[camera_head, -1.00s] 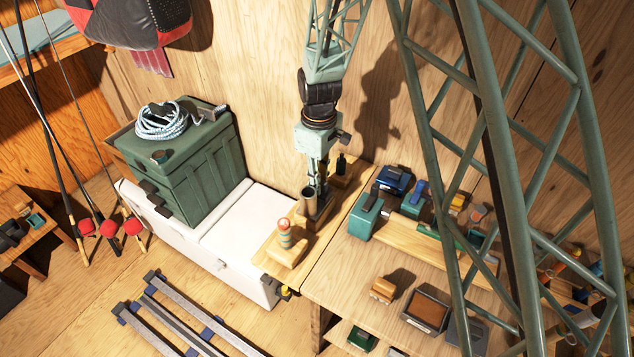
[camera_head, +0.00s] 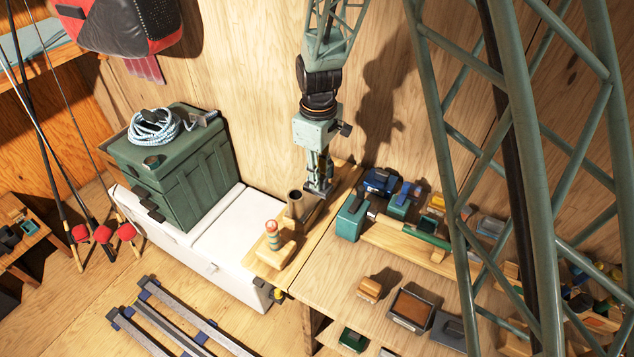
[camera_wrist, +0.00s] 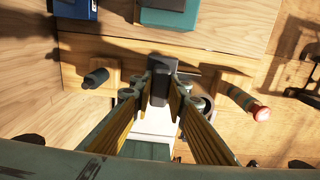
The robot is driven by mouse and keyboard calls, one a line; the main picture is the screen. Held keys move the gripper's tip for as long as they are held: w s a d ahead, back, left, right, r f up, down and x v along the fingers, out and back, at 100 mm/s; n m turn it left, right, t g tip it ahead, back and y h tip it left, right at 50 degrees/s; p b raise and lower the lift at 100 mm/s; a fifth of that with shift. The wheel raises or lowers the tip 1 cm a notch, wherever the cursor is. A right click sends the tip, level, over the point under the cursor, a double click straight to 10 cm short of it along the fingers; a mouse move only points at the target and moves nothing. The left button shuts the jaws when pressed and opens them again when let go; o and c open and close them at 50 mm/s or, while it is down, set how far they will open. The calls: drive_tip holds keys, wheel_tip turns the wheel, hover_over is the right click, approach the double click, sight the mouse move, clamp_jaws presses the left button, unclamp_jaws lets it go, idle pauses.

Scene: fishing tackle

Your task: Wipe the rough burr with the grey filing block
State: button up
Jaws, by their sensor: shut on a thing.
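My gripper (camera_head: 318,188) is shut on the grey filing block, a dark block (camera_wrist: 158,80) between its fingertips in the wrist view. In the head view it hangs above the wooden rack at the back of the bench, left of the teal block (camera_head: 352,216). A green-handled rod (camera_head: 428,236) lies along a pale wooden board (camera_head: 392,236) right of the teal block. A small reddish-brown patch (camera_head: 371,215) shows at the rod's left end; I cannot tell whether it is the burr.
A blue box (camera_head: 381,181) is behind the teal block. A tan brush-like block (camera_head: 369,289) and a brown-topped tray (camera_head: 411,308) lie on the front bench. Bare bench lies between.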

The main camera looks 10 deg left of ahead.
drive_tip(key=shift+r+p, duration=0.4)
drive_tip(key=shift+r, duration=0.9)
drive_tip(key=shift+w, duration=0.1)
